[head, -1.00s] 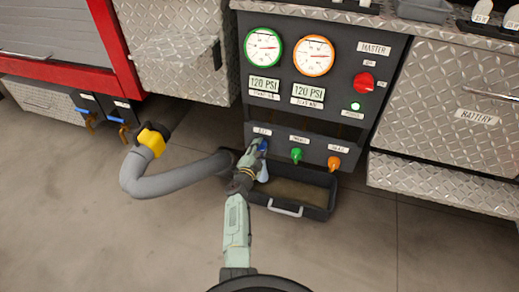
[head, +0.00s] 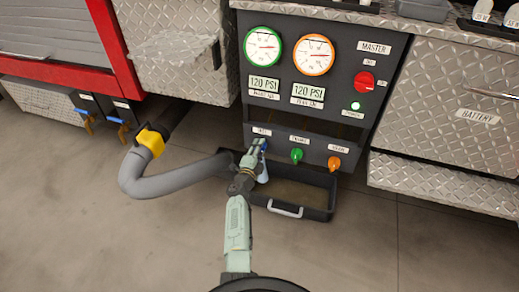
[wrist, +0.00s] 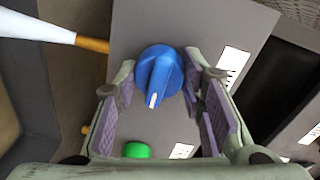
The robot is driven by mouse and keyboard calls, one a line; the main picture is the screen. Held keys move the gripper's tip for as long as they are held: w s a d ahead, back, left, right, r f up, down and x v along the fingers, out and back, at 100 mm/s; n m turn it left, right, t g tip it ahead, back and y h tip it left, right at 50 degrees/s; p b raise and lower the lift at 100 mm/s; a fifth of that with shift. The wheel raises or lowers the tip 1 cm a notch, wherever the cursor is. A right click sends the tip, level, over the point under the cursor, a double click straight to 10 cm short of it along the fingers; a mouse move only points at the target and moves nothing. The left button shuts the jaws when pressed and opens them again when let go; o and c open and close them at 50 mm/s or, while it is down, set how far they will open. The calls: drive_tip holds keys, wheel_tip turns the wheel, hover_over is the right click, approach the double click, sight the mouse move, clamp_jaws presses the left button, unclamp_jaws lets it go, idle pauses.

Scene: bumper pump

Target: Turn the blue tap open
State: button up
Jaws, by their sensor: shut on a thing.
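The blue tap (head: 264,146) is the left one of three on the low front of the pump panel. In the wrist view the blue tap (wrist: 160,72) is a round knob with a raised grip and a white mark pointing down in the picture. My gripper (head: 256,152) is at the tap and partly covers it in the head view. In the wrist view my gripper's (wrist: 162,75) purple-padded fingers stand on both sides of the knob, shut on it. A pale bluish-white shape (head: 263,174) hangs below the tap; it widens away from a brass spout (wrist: 92,45).
A green tap (head: 297,155) and an orange tap (head: 334,163) sit to the right. A black tray (head: 318,208) lies below on the floor. A grey hose (head: 150,187) with a yellow coupling (head: 152,143) lies left. The floor in front is clear.

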drive_tip(key=o, duration=1.2)
drive_tip(key=shift+c, duration=0.2)
